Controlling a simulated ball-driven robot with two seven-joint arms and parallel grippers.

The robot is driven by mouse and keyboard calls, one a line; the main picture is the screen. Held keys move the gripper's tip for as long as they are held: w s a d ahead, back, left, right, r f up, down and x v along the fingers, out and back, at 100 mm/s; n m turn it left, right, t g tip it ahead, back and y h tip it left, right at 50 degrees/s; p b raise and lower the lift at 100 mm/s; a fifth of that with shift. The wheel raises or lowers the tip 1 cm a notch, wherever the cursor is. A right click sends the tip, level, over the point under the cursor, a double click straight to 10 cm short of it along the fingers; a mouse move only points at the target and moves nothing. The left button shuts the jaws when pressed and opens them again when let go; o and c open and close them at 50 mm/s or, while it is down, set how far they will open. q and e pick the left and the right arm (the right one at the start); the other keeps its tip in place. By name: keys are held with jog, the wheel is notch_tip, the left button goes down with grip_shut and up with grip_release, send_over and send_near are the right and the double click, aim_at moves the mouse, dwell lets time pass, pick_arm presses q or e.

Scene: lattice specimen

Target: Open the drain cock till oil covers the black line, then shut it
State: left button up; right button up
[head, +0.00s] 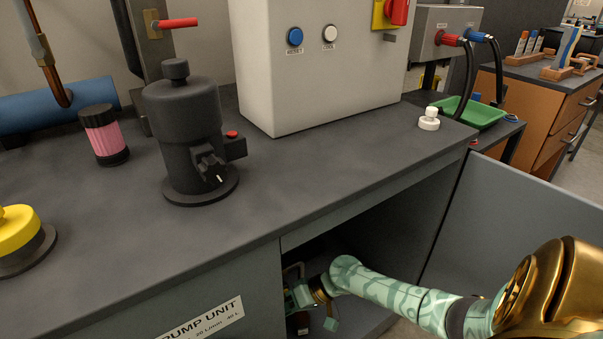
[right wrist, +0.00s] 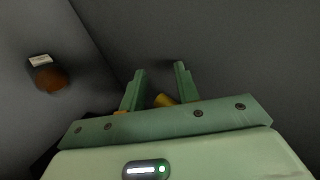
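My right arm reaches from the right into the open cupboard under the bench. In the right wrist view the two green fingers (right wrist: 162,88) stand apart. A small yellow, brass-like piece (right wrist: 164,100) shows between them near their base; I cannot tell whether it is the drain cock or whether they touch it. A round brown thing with a pale label-like patch (right wrist: 48,76) is at the left; I cannot tell what it is. I make out no black line. My left gripper is out of view.
The cupboard door (head: 520,205) stands open at the right. The bench top (head: 310,185) above carries a dark pump-like unit (head: 188,130), a pink-and-black cylinder (head: 104,135) and a grey cabinet (head: 310,70). The cupboard's inside is dim and narrow around my arm.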

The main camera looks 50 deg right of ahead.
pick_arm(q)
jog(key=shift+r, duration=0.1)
pick_arm(e)
jog(key=shift+w+a+r, duration=0.25)
jog(key=shift+w+r, duration=0.2)
jog(key=shift+r, duration=0.2)
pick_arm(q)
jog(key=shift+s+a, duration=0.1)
pick_arm(e)
jog(key=s+d, duration=0.9)
jog(key=d, duration=0.2)
jog(key=shift+s+d+r, duration=0.3)
jog(key=shift+s+d, duration=0.1)
